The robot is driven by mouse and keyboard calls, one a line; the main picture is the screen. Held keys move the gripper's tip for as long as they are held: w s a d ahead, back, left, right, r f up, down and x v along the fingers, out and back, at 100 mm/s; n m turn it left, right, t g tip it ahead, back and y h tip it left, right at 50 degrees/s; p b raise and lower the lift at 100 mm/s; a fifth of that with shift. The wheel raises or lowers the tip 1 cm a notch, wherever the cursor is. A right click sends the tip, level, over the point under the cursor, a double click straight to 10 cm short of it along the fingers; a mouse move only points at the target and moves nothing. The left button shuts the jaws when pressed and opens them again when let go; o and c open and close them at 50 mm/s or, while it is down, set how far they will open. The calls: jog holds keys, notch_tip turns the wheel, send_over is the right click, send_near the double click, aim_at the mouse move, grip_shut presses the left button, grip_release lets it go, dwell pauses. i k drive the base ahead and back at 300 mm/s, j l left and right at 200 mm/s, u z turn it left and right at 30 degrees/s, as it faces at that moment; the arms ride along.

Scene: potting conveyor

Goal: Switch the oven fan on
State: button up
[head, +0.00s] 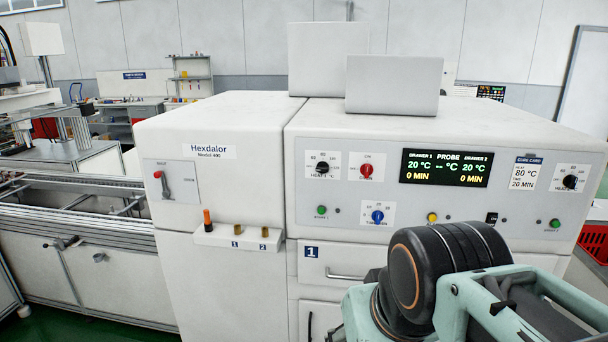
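The white oven (230,110) fills the middle of the head view, with a "Hexdalor" label on its left part. Its control panel (335,230) carries a red knob (367,171), a blue knob (377,216) and two black knobs, one at the left (322,169) and one at the right (570,181). The small lettering by these knobs is too blurred to tell surely which one is the fan switch. A lit display (446,168) reads 20 °C and 0 MIN for both drawers. My arm is at the lower right, in front of the panel's lower edge. My gripper's fingers do not show.
A red-handled lever (161,182) is on the oven's left face. Below it, a small ledge (237,239) sticks out with an orange-topped piece and two brass pieces. A drawer handle (344,274) is beside my arm. A conveyor (75,195) runs at the left.

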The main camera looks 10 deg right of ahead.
aim_at(492, 219)
jog(key=z, duration=1.3)
